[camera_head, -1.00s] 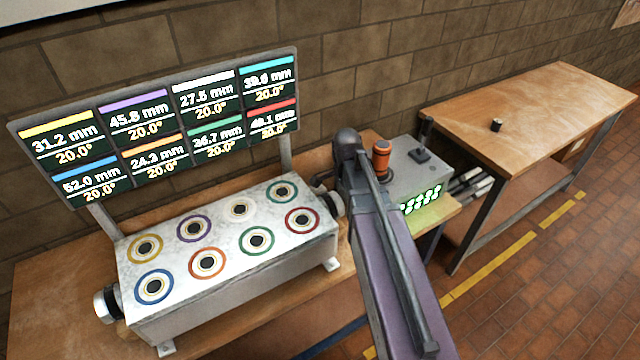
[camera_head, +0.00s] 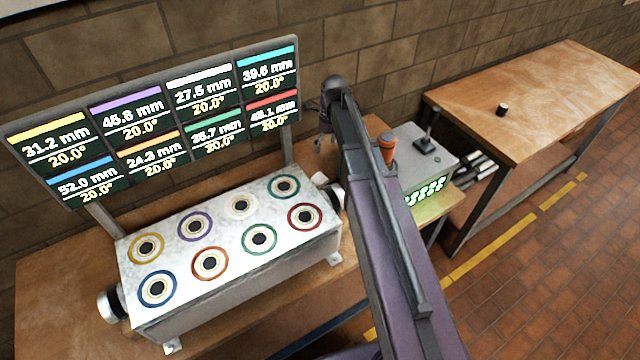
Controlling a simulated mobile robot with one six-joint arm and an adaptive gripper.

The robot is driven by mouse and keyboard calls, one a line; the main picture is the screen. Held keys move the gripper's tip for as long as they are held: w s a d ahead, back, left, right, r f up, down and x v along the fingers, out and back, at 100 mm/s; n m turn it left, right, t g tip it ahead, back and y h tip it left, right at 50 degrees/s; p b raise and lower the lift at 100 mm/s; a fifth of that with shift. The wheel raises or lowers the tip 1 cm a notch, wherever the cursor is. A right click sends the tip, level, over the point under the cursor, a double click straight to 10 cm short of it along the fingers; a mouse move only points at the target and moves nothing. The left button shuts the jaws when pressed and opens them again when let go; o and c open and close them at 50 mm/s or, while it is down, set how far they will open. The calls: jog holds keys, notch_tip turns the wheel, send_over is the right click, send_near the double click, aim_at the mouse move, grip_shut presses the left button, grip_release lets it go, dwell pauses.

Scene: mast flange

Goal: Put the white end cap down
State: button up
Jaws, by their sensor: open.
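My gripper (camera_head: 321,136) shows only in part, small and dark, at the left of my raised arm near the panel's right post. It is open and I see nothing in it. A white-ringed port (camera_head: 240,205) is in the back row of the pale block (camera_head: 290,253).
A display panel (camera_head: 150,120) stands behind the block. To the right are a grey control box (camera_head: 430,165) with an orange knob (camera_head: 387,148) and a wooden table (camera_head: 560,90) bearing a small black cylinder (camera_head: 502,109). My arm crosses the middle.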

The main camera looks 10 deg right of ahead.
aim_at(321, 175)
jog(key=shift+a+f, duration=0.1)
jog(key=shift+a, duration=0.15)
jog(key=shift+d+f, duration=0.1)
jog(key=shift+f, duration=0.05)
jog(key=f+b, duration=0.2)
jog(key=a+f+b, duration=0.1)
jog(key=f+b, duration=0.2)
jog(key=s+f+b, duration=0.1)
jog(key=f+b, duration=0.2)
jog(key=shift+a, duration=0.15)
dwell(0.6)
jog(key=shift+f+b, duration=0.1)
jog(key=shift+b, duration=0.2)
jog(key=f+b, duration=0.3)
jog(key=shift+s+f, duration=0.1)
jog(key=shift+s, duration=0.1)
jog(key=shift+s+a+f+b, duration=0.15)
jog(key=shift+a+f+b, duration=0.05)
jog(key=shift+f+b, duration=0.8)
jog(key=shift+r, duration=0.1)
